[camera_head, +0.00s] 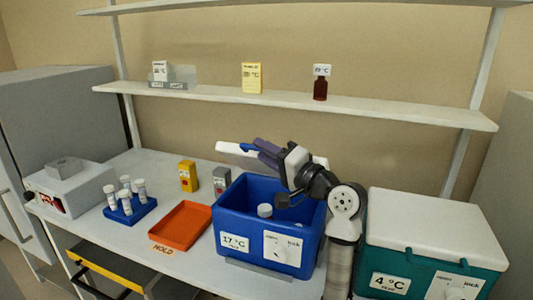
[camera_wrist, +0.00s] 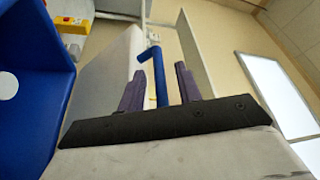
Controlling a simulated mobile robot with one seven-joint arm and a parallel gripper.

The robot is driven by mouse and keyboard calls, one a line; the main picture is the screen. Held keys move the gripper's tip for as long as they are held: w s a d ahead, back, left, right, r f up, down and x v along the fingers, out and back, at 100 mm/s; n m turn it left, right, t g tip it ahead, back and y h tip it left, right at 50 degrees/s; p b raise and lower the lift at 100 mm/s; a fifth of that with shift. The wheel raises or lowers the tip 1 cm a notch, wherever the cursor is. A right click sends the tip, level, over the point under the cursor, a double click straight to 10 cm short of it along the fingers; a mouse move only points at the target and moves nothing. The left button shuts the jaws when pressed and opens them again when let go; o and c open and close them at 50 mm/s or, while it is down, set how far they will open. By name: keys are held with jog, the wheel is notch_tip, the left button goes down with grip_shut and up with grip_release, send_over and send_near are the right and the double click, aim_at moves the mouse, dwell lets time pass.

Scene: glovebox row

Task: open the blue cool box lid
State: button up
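The blue cool box (camera_head: 232,215) stands on the bench with its top open, and a white-capped vial (camera_head: 265,210) shows inside. Its white lid (camera_head: 312,160) is raised at the back edge, standing up. In the wrist view the lid (camera_wrist: 104,82) is a pale slab beside the blue box wall (camera_wrist: 40,50). My gripper (camera_head: 258,148) is at the raised lid, by its blue handle (camera_head: 247,147). In the wrist view my gripper's two purple fingers (camera_wrist: 160,82) are apart, with the blue handle (camera_wrist: 157,62) between them and gaps showing on both sides.
A green cool box (camera_head: 385,255) with a closed white lid (camera_head: 430,228) stands at the right. An orange tray (camera_head: 181,222), a blue vial rack (camera_head: 130,210) and yellow (camera_head: 188,176) and grey (camera_head: 221,180) small boxes are at the left. A shelf (camera_head: 290,98) runs above.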

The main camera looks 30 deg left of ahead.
jog(key=b+v, duration=0.5)
jog(key=v, duration=0.8)
jog(key=shift+d, duration=0.4)
jog(key=shift+s, duration=0.1)
